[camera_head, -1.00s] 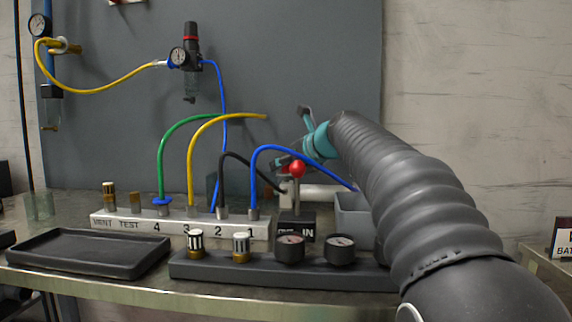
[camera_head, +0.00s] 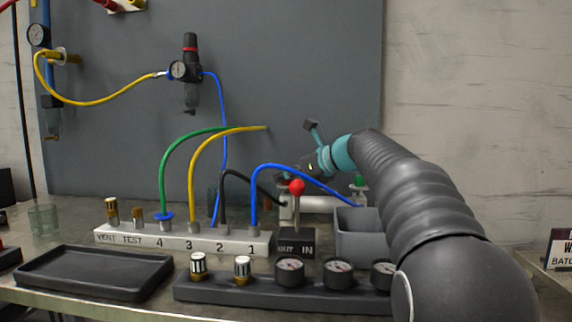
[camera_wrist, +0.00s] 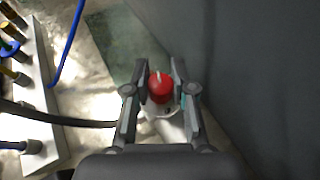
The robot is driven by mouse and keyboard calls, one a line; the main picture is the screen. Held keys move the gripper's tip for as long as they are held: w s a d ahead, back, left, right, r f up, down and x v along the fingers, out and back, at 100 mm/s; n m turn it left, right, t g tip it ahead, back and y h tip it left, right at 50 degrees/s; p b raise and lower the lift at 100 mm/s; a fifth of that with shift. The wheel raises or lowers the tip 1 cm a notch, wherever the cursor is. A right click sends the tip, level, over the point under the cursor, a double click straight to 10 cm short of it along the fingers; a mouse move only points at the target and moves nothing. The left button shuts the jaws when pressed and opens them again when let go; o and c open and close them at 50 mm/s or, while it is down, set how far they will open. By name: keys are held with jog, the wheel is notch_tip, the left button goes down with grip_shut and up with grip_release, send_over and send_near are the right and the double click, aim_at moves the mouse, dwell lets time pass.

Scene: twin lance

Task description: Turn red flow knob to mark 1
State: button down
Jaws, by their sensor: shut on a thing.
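The red flow knob (camera_wrist: 160,90) is in the middle of the wrist view. It is a round red cap with a pale pointer line on its top, pointing up and slightly left in the picture. A pale metal body shows below it. My gripper (camera_wrist: 159,68) is shut on the knob, one finger on each side. I cannot read mark 1 or any scale around the knob.
A blue hose (camera_head: 290,168) arches close by. A grey bin (camera_head: 358,236) is to the right. The grey panel (camera_wrist: 255,60) rises close beside the gripper.

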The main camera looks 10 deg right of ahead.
jog(key=shift+n+g+y+p, duration=0.35)
jog(key=shift+n+g+y, duration=0.9)
jog(key=shift+n, duration=0.25)
jog(key=c, duration=1)
grip_release()
jog(key=shift+o, duration=0.2)
jog(key=v, duration=1.2)
jog(key=shift+w, duration=0.15)
jog(key=shift+r, duration=0.1)
